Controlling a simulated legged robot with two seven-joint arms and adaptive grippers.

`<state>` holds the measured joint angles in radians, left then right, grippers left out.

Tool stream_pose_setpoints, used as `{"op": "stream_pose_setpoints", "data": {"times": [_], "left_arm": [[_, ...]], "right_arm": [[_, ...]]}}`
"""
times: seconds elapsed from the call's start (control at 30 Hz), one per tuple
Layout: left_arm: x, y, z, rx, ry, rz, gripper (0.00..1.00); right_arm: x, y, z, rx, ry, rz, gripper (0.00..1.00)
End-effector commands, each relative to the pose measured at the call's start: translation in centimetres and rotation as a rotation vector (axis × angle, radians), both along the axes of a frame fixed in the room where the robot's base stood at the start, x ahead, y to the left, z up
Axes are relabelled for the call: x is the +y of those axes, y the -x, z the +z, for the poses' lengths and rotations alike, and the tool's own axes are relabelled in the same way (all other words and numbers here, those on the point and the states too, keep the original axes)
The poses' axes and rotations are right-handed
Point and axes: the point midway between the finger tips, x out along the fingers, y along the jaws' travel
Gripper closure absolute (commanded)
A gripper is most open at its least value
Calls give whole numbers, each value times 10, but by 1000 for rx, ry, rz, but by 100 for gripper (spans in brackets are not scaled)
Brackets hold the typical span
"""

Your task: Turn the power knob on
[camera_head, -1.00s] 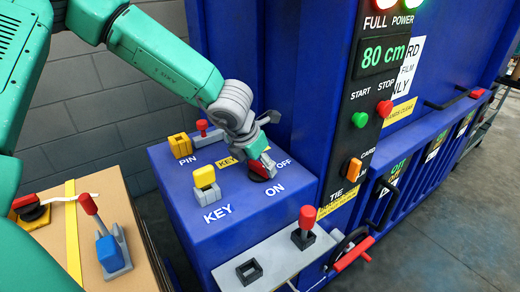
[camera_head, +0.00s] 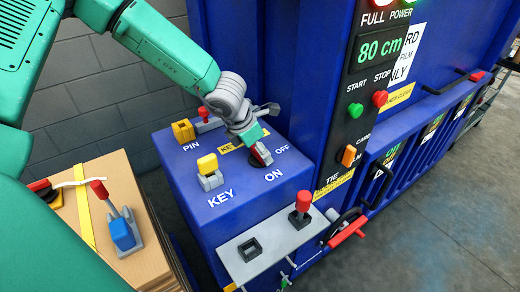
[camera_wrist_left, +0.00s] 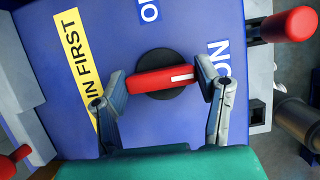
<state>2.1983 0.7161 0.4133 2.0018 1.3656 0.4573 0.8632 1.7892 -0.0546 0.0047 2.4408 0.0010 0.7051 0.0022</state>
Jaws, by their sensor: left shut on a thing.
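The power knob is a red bar on a round black base, on the sloping blue panel top between the ON and OFF labels. It shows in the head view (camera_head: 262,153) and at the middle of the left wrist view (camera_wrist_left: 160,80). My left gripper (camera_head: 258,148) is over it, partly covering it. In the left wrist view its two fingers (camera_wrist_left: 165,88) are shut on the two ends of the red bar. The bar's white-marked end points right, toward the ON label (camera_wrist_left: 219,62). My right gripper is not in view.
A yellow KEY block (camera_head: 208,166) and a yellow PIN block (camera_head: 183,130) stand left of the knob. A red-topped lever (camera_head: 302,205) stands on a grey plate in front. A cardboard box (camera_head: 115,190) with a blue-based lever is at left.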

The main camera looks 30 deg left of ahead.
Motion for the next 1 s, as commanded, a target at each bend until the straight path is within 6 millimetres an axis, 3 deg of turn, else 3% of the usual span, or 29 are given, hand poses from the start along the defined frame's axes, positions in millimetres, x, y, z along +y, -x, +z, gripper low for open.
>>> {"op": "stream_pose_setpoints", "data": {"times": [0.03,0.07,0.1,0.13,0.4,0.53,1.0], "left_arm": [[1,-1,1,-3,-4,-1,71],[1,-1,1,-3,-4,-1,39],[1,-1,1,-4,-4,-1,25],[1,-1,1,-4,-4,-1,21],[1,-1,2,-2,-2,0,21],[2,2,12,-5,-2,-1,21],[17,32,94,-5,1,2,21]], "right_arm": [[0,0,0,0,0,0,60],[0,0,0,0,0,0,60],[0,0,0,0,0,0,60],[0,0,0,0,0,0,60],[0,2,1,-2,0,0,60],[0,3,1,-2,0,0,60],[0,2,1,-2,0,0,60]]}}
